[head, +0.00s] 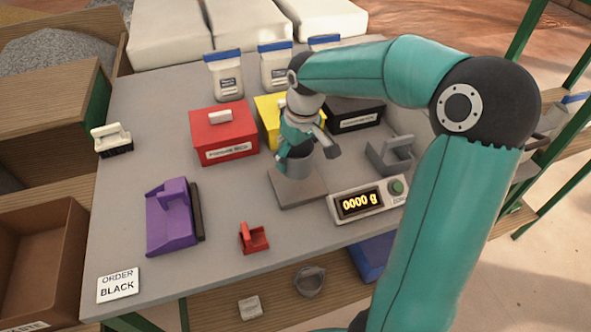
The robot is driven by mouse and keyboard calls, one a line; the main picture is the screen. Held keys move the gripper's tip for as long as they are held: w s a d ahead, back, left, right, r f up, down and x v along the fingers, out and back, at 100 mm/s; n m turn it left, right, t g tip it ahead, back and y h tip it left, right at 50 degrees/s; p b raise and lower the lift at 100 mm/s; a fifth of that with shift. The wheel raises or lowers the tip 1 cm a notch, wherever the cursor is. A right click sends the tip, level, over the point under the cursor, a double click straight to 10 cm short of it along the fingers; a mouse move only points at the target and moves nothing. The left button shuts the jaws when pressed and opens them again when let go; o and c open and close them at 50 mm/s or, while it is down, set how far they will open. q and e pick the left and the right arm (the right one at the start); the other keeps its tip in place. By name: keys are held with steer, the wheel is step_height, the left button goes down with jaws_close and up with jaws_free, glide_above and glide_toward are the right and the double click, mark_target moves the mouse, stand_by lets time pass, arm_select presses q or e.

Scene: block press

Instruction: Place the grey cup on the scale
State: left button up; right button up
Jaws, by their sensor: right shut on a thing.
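The grey cup (294,165) is upright in my right gripper (305,150), which is shut on it. The cup is over the scale's grey plate (300,194), near its back part. I cannot tell whether its base touches the plate. The scale's display (362,202) reads 0000 g, with a green button at its right. My gripper partly covers the cup's top and right side. My left gripper is not in view.
Red (224,134), yellow (268,112) and black (355,115) bins stand behind the scale, with white bags behind them. A purple device (171,217), a small red tool (252,238) and a grey handled block (390,154) are on the table.

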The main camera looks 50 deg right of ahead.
mark_target(296, 169)
steer(key=shift+f, duration=2.3)
steer(key=shift+f+b, duration=0.1)
steer(key=shift+b, duration=0.2)
steer(key=o, duration=1.1)
steer(key=shift+o, duration=0.2)
step_height(296, 169, up, 12)
steer(key=s+p, duration=0.1)
steer(key=s, duration=0.1)
steer(key=shift+a, duration=0.15)
